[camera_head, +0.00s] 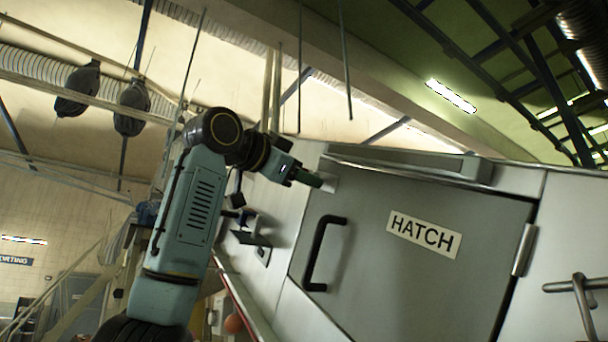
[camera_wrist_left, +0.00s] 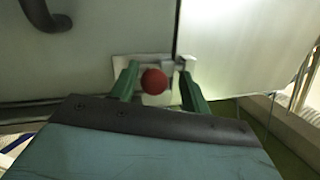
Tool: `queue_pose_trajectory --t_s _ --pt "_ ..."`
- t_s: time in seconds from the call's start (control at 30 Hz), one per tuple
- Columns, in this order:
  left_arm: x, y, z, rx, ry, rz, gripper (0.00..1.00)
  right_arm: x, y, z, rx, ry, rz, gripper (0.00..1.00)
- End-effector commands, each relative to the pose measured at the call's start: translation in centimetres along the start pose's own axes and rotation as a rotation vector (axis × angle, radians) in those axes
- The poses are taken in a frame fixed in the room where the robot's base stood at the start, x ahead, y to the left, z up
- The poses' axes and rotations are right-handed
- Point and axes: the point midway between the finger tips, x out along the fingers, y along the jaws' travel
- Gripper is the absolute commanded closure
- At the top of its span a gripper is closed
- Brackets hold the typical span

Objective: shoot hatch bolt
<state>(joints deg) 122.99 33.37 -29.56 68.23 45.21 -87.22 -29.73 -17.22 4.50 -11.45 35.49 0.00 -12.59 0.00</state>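The grey hatch door (camera_head: 415,250) carries a HATCH label (camera_head: 424,234) and a black handle (camera_head: 318,255); it looks closed. The bolt (camera_head: 329,184) is at the door's upper left edge, mostly hidden by my left gripper (camera_head: 308,178). In the left wrist view the bolt's red knob (camera_wrist_left: 153,82) stands in front of a pale metal plate (camera_wrist_left: 125,62) beside the door seam. My left gripper (camera_wrist_left: 158,75) is open, a finger on each side of the knob. The right finger is clearly apart from it. How far the bolt reaches across the seam is unclear. My right gripper is not in view.
A metal hinge (camera_head: 523,249) is on the door's right edge, with a metal bar fitting (camera_head: 580,288) further right. A panel with dark fittings (camera_head: 255,240) is left of the hatch. Dark bags (camera_head: 77,88) hang at upper left, away from the hatch.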

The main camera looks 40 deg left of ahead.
Motion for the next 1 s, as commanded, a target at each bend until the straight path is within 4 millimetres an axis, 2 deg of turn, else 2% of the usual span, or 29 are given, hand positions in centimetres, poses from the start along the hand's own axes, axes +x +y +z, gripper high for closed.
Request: queue_pose_trajectory --t_s 0.23,0.37,0.47,0.8,1.0 --pt "0.0 0.2 0.1 0.001 -0.002 0.005 0.54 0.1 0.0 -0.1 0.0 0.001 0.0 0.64" --pt "-0.9 0.2 0.1 0.001 -0.002 0.005 0.54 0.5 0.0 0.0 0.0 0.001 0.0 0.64" --pt "-2.6 0.3 0.2 0.001 0.001 0.003 0.54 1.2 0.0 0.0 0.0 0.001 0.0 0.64" --pt "-10.1 0.1 0.2 0.0 0.002 0.001 0.54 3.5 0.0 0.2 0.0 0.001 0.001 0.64" --pt "-12.7 0.0 0.1 0.0 0.0 0.002 0.54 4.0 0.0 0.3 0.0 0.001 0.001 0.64"
